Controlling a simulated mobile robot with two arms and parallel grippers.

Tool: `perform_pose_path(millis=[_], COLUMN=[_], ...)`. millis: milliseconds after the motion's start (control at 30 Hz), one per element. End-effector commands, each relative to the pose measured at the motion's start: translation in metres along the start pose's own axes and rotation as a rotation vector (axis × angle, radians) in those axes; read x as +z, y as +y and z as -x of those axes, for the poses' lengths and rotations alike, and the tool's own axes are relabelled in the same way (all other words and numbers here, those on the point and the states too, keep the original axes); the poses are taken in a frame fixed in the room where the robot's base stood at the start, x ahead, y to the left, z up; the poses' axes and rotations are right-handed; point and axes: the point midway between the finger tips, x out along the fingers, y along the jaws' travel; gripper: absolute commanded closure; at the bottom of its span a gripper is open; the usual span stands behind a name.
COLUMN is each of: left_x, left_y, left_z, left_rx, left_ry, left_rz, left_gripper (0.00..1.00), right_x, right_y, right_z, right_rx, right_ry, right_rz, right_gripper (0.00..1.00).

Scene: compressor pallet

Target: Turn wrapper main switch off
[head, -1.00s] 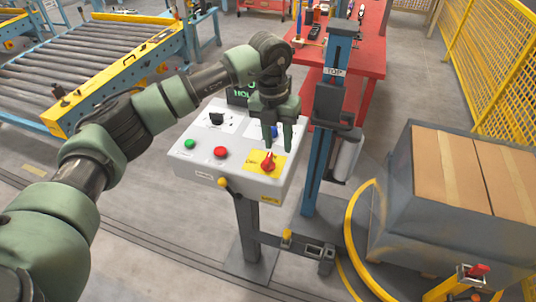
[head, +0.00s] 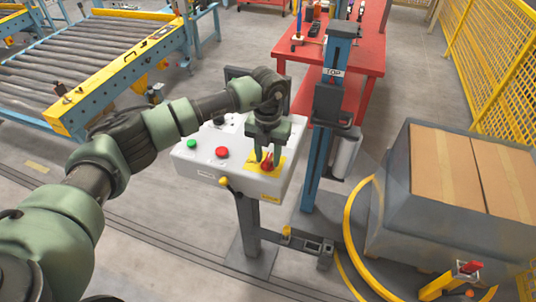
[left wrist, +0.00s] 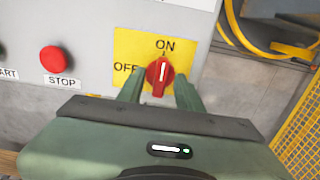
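The main switch is a red rotary knob (left wrist: 159,73) on a yellow plate (left wrist: 130,45) marked ON and OFF; its white line points up toward ON. In the head view the knob (head: 267,162) sits at the right front of the grey control panel (head: 205,165). My left gripper (left wrist: 160,90) has its green fingers apart, one on each side of the knob's lower part. In the head view the left gripper (head: 264,155) points down at the knob and partly covers it. Contact with the knob cannot be told. My right gripper is not in view.
A green button (head: 192,144) and a red STOP button (head: 222,152) are left of the switch. A blue post (head: 322,150) stands right of the panel. A wrapped pallet of boxes (head: 440,235) is at the right. A roller conveyor (head: 75,75) is at the upper left.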

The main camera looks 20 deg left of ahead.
Motion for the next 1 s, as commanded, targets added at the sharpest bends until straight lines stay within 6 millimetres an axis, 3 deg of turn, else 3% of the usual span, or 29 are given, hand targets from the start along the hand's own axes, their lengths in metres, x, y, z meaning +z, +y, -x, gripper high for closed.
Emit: perform_pose_path(millis=[33, 133, 167, 567, 1000], left_x=[0.000, 0.000, 0.000, 0.000, 0.000], left_y=[0.000, 0.000, 0.000, 0.000, 0.000], left_z=[0.000, 0.000, 0.000, 0.000, -0.002], left_rx=[0.000, 0.000, 0.000, 0.000, -0.001], left_ry=[0.000, 0.000, 0.000, -0.001, -0.001], left_rz=[0.000, 0.000, 0.000, 0.042, 0.365], left_gripper=[0.70, 0.98, 1.00, 1.00, 1.00], right_x=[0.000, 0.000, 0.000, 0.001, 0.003], right_y=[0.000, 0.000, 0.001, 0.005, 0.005], right_z=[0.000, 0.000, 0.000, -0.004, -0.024], right_rx=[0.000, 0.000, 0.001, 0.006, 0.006], right_ry=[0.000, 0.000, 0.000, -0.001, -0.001], right_rz=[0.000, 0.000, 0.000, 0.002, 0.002], right_gripper=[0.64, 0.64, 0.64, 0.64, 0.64])
